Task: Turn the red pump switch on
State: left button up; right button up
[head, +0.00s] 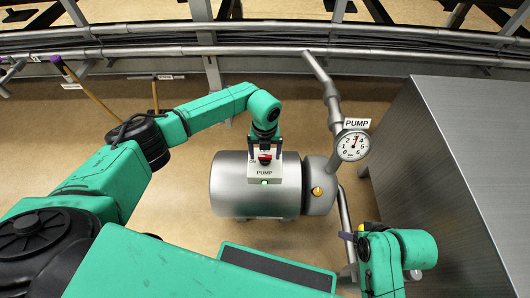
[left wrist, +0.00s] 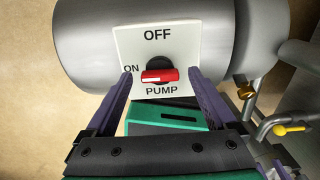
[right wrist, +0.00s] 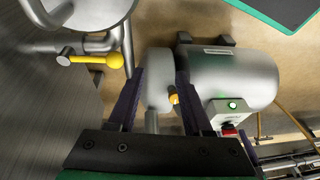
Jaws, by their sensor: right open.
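The red pump switch (left wrist: 160,76) is a red handle on a black round base, on a white plate (left wrist: 137,45) marked OFF above, ON at the left and PUMP below. The handle lies roughly sideways in the left wrist view; which end is its pointer is unclear. In the head view the red switch (head: 265,158) sits on the pump's box. My left gripper (head: 265,150) is over it, open, with one finger on each side of the handle and visible gaps. My right gripper (right wrist: 160,75) is open and empty, away from the switch.
The grey cylindrical pump (head: 230,185) carries a lit green lamp (head: 264,182). A round gauge (head: 352,146) and pipe stand at its right, beside a large metal cabinet (head: 455,150). A yellow-handled valve (right wrist: 105,60) shows in the right wrist view.

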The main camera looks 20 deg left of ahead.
aim_at(265, 156)
pick_arm(q)
notch_tip(265, 156, up, 4)
jog(key=shift+f+p, duration=0.1)
jog(key=shift+p, duration=0.55)
notch_tip(265, 156, up, 11)
jog(key=p, duration=0.2)
pick_arm(e)
jog(key=shift+m+g+h, duration=0.3)
jog(key=shift+g+h, duration=0.3)
jog(key=shift+g, duration=0.2)
jog(key=d+f, duration=0.1)
jog(key=f, duration=0.1)
jog(key=s+d+f, duration=0.1)
jog(key=f, duration=0.1)
jog(key=shift+s+d, duration=0.1)
jog(key=shift+d, duration=0.3)
pick_arm(q)
jog(key=shift+f, duration=0.15)
pick_arm(e)
jog(key=shift+r, duration=0.1)
